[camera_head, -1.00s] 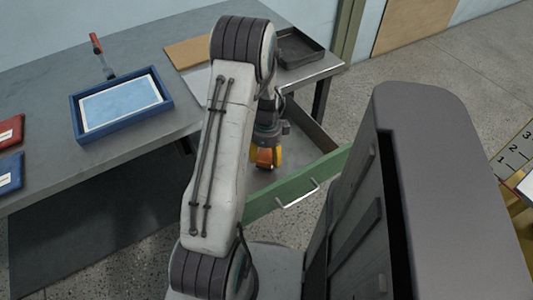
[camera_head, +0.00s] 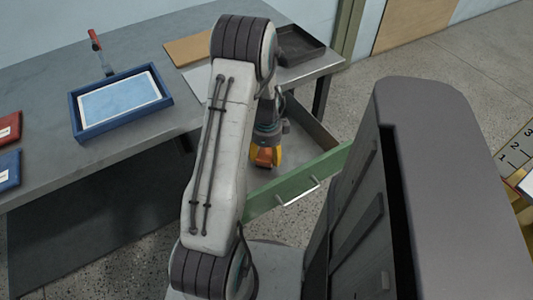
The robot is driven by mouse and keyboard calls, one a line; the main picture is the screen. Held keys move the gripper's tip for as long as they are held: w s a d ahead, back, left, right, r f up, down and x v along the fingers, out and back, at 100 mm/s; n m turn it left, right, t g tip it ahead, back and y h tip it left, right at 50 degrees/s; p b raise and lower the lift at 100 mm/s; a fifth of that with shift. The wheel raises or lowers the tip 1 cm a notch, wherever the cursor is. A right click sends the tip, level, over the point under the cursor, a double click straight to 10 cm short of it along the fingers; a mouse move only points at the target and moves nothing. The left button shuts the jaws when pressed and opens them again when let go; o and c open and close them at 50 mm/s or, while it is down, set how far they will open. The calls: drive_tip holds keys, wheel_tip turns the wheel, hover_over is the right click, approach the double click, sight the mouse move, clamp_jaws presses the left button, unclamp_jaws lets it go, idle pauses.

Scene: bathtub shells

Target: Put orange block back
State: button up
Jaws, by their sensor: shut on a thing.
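The orange block (camera_head: 264,155) is between the yellow fingers of my gripper (camera_head: 266,158), which is shut on it. My gripper points down over the open drawer (camera_head: 302,190), which has a green front and a metal handle. The block is inside the drawer's outline in the picture; I cannot tell whether it touches the drawer floor. My arm hides the left part of the drawer and part of my gripper.
The grey table (camera_head: 45,100) bears a blue tray (camera_head: 76,118) with a light-blue panel, a red-handled tool (camera_head: 95,40), a brown board (camera_head: 195,48), a black tray (camera_head: 300,46) and, at the left edge, a red packet (camera_head: 8,128) and a blue packet (camera_head: 8,170).

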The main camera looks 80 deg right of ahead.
sight(266, 152)
drive_tip(key=shift+f, duration=0.15)
drive_tip(key=o, duration=1.3)
wheel_tip(266, 152, up, 12)
drive_tip(key=shift+r, duration=0.1)
